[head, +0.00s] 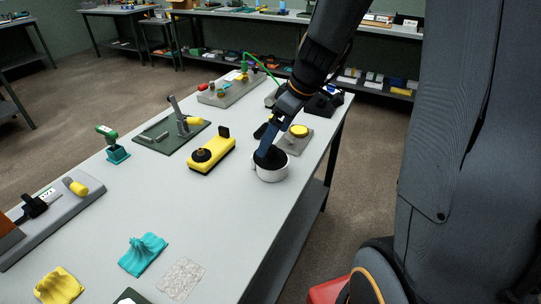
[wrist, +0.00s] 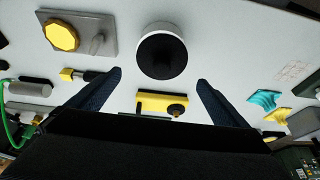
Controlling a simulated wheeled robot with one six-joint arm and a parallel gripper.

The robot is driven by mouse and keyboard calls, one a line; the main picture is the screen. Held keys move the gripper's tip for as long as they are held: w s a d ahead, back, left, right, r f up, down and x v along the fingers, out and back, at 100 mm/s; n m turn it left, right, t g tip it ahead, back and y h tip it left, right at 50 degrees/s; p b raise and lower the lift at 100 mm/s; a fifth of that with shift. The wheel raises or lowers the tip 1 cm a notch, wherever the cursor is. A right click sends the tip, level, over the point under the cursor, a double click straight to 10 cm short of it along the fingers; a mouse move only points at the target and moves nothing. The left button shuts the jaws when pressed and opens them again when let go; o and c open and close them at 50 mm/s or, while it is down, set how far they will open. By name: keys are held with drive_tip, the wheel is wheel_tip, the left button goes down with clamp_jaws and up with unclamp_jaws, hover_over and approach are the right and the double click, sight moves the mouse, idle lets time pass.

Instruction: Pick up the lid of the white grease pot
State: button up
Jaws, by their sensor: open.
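The white grease pot (head: 272,174) stands upright on the table near its right edge. Its round black lid (head: 279,160) sits on top, partly hidden by my gripper in the head view. The lid lies ahead of the fingers, near the middle of the gap. Whether a finger touches the lid is not clear.
A yellow device with a black knob (head: 213,154) lies left of the pot. A grey plate with a yellow knob (head: 299,131) is close behind it. Cyan cloth (head: 143,254) and yellow cloth (head: 59,286) lie in front. The table between pot and cloths is clear.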

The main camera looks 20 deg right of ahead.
drive_tip(key=shift+s+p+x, duration=0.15)
drive_tip(key=shift+p+x, duration=0.2)
drive_tip(key=shift+x, duration=1)
drive_tip(key=shift+s+p+x, duration=0.15)
drive_tip(key=shift+p+x, duration=0.2)
drive_tip(key=shift+x, duration=1.05)
drive_tip(key=shift+d+f, duration=0.1)
drive_tip(key=shift+d, duration=0.05)
drive_tip(key=c, duration=1.2)
wheel_tip(320, 180, up, 28)
drive_tip(key=b, duration=0.4)
drive_tip(key=h+p, duration=0.1)
drive_tip(key=p, duration=0.3)
approach(272, 147)
drive_tip(key=shift+g, duration=0.4)
drive_tip(key=w+f, duration=0.1)
drive_tip(key=a+f, duration=0.1)
drive_tip(key=f, duration=0.1)
drive_tip(key=w+a+f, duration=0.1)
drive_tip(key=shift+w+f, duration=0.3)
drive_tip(key=shift+w, duration=0.1)
drive_tip(key=shift+f, duration=2.6)
